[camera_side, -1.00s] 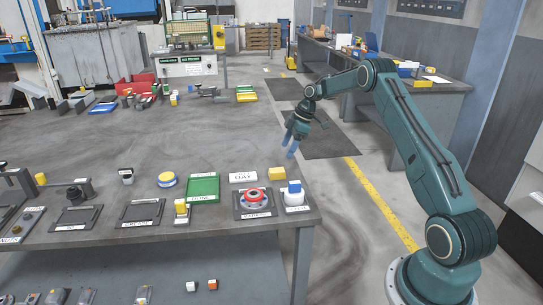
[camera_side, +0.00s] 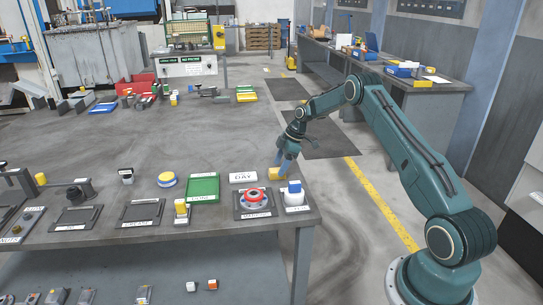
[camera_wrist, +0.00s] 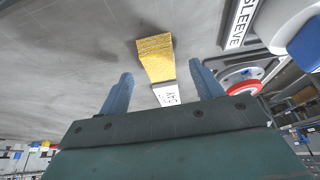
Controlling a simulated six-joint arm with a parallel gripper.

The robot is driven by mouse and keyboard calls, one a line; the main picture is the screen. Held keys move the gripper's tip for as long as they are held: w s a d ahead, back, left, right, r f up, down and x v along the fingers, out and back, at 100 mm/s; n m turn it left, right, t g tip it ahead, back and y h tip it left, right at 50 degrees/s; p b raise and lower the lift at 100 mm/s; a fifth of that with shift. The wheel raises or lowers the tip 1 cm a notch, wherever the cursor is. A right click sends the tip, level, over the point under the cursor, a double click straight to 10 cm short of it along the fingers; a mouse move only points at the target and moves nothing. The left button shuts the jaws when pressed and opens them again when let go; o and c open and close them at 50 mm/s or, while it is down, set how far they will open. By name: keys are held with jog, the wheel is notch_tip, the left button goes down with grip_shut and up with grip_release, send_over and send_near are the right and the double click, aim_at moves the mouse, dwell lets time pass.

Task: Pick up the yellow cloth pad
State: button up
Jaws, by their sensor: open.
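The yellow cloth pad (camera_side: 274,174) lies on the grey table near its right edge, beside the white DAY plate (camera_side: 243,177). In the wrist view the pad (camera_wrist: 155,57) is a textured yellow block lying ahead of and roughly between my fingertips. I cannot tell the exact height of the fingertips above the table.
A white part with a blue top (camera_side: 294,195) and a red ring on a dark fixture (camera_side: 253,197) stand close in front of the pad. A green tray (camera_side: 203,188) lies to the left. The table behind the pad is clear.

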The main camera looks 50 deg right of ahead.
jog(key=shift+x, duration=0.9)
jog(key=c, duration=1)
